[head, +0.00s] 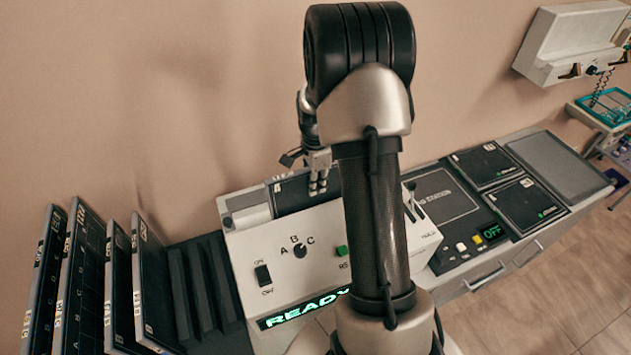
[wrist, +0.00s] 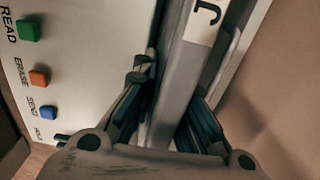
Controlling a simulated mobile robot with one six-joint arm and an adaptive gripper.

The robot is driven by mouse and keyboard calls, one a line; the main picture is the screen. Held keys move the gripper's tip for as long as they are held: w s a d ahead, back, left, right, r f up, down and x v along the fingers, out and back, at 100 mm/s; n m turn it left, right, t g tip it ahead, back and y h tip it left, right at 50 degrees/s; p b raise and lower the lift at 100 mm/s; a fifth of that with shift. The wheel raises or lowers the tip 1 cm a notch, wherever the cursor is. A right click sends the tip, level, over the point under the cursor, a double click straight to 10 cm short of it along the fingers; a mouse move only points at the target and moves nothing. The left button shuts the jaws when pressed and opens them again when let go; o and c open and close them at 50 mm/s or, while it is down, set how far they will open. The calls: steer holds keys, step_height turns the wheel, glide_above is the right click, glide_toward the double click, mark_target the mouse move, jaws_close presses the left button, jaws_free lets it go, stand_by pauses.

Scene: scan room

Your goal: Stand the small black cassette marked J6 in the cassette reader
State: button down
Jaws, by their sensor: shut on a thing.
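The cassette reader (head: 310,235) is a pale console with an ON/OFF switch, an A-B-C dial and a green READY display. A dark cassette (head: 288,195) with a grey edge stands at the reader's back, partly hidden by the console and my arm. My gripper (head: 318,180) is shut on it from above. In the wrist view the fingers (wrist: 185,85) clasp both sides of the grey-edged cassette (wrist: 178,100). A white label with a J shows; the rest of the mark is cut off. I cannot tell how deep the cassette sits.
Several large dark cassettes (head: 65,275) stand in a slotted rack at left, with empty slots (head: 205,285) beside them. Flat dark cassettes (head: 485,165) lie on the counter at right near an OFF display (head: 492,232). A pale unit (head: 570,45) hangs on the wall.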

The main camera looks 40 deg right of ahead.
steer(key=shift+f+b, duration=1.2)
steer(key=shift+f, duration=0.65)
steer(key=c, duration=1.5)
jaws_free()
steer(key=shift+c, duration=0.2)
step_height(320, 180, up, 12)
steer(key=shift+r, duration=0.1)
step_height(320, 180, up, 6)
steer(key=p, duration=0.5)
